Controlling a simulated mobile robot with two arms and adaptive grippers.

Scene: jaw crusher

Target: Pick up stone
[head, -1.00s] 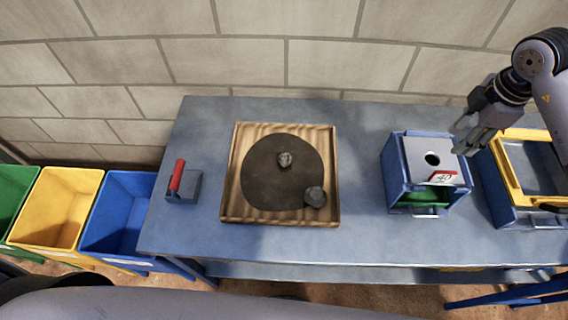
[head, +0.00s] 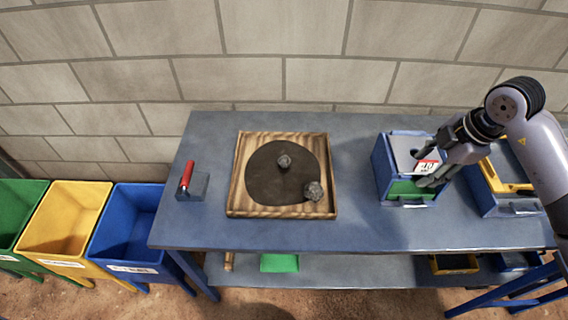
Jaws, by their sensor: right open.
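Two grey stones lie in the wooden tray (head: 237,200) on the blue table. One stone (head: 284,161) is near the middle of the tray's dark round patch. The other stone (head: 314,191) is at the patch's lower right edge. My right gripper (head: 426,182) is open, in front of the blue box with the numbered tag, to the right of the tray and apart from both stones. It hides part of that box. My left gripper is not in view.
The blue jaw crusher box (head: 384,172) stands right of the tray, with a yellow-framed blue box (head: 490,200) beyond it. A red-handled block (head: 192,186) sits on the left. Green, yellow and blue bins (head: 125,225) stand left of the table (head: 350,232).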

